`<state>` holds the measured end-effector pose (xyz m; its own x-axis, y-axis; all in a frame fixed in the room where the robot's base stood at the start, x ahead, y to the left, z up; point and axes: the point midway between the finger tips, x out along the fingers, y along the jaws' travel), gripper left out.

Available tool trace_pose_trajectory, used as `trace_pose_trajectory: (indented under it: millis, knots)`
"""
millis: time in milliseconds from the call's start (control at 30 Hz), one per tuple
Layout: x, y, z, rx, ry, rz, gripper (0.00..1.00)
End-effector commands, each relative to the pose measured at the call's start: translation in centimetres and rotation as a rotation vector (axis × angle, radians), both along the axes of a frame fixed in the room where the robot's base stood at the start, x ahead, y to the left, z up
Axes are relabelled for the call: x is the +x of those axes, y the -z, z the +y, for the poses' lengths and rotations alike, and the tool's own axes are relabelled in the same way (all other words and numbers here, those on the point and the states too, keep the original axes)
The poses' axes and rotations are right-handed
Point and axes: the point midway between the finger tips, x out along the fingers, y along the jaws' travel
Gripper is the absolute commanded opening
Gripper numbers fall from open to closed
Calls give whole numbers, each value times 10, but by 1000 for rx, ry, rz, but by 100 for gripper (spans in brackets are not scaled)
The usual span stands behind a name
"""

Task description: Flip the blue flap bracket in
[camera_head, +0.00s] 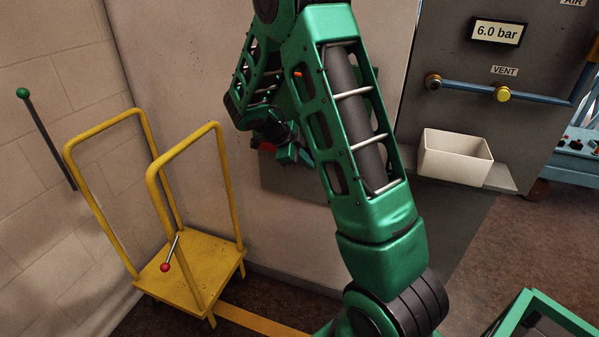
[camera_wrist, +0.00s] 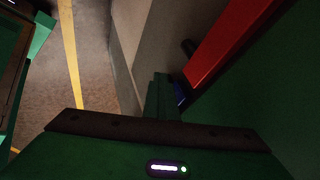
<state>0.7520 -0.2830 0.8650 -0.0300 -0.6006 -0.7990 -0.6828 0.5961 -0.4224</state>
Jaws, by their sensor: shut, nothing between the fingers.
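A small sliver of blue (camera_wrist: 180,93) shows in the wrist view, right beside my gripper's fingers and below a long red part. It may be the blue flap bracket; most of it is hidden, and I cannot tell its angle or whether the fingers touch it. My gripper (camera_wrist: 161,88) is shut and empty, its green fingers pointing away from the wrist camera. In the head view my gripper (camera_head: 303,157) is low in front of the wall, partly hidden by my own arm. I cannot make out the blue bracket in the head view.
A red part (camera_wrist: 226,42) slants close at the right in the wrist view. A yellow trolley (camera_head: 190,275) stands left. A white bin (camera_head: 455,160) sits on a shelf at right, below a blue pipe (camera_head: 475,92) with a yellow knob. Some floor is clear.

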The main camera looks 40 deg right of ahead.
Motion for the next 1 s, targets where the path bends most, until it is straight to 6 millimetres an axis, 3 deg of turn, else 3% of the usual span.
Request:
trace_pose_trajectory:
  millis: [467,767,1000]
  knots:
    - [5,-1,-5,-5,-2,-9,0]
    - [-11,0,27,1,9,0,0]
    - [-2,-41,56,2,11,-2,0]
